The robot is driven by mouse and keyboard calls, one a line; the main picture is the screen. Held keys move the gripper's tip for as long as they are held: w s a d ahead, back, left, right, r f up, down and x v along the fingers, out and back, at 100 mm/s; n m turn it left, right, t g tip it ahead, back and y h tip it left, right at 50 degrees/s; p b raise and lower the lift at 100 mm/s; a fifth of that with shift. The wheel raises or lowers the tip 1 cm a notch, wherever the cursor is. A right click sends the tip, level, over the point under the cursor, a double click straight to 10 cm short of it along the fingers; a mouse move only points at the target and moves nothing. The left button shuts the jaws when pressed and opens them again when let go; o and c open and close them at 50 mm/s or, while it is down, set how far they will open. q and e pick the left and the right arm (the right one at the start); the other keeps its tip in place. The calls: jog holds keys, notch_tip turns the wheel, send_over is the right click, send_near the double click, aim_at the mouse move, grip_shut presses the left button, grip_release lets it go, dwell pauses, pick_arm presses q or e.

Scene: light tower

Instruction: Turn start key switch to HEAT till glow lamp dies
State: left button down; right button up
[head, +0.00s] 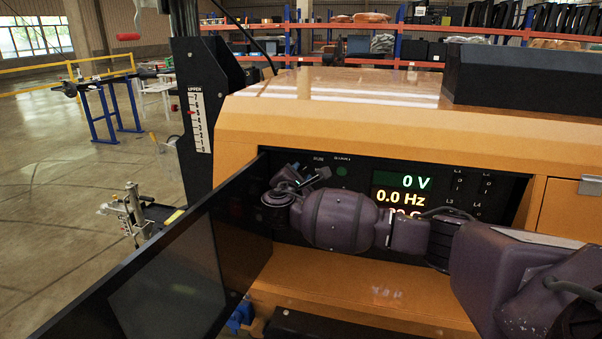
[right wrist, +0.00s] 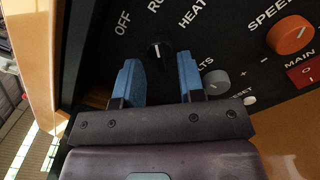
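The start key switch (right wrist: 160,50) is a black knob with a white mark, below the labels OFF, a part-hidden R… and HEAT in the right wrist view. Its mark points roughly up; I cannot tell its exact setting. My right gripper (right wrist: 160,75) is open, its blue fingers on either side of the space just below the knob, and the knob is not gripped. In the head view my right arm covers the switch. A small dim green lamp (head: 342,171) is on the panel; its label is too small to read. My left gripper is out of view.
The panel display (head: 402,195) reads 0 V and 0.0 Hz; its lower line is partly covered. A dark open door (head: 190,270) stands left of the panel. A grey knob (right wrist: 215,82), an orange SPEED knob (right wrist: 290,35) and a red MAIN switch (right wrist: 304,75) lie right of the gripper.

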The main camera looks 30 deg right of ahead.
jog(key=shift+x, duration=1.3)
jog(key=c, duration=0.5)
jog(key=shift+c, duration=0.2)
jog(key=m, duration=0.4)
jog(key=shift+f+m, duration=0.1)
jog(key=shift+m, duration=2.2)
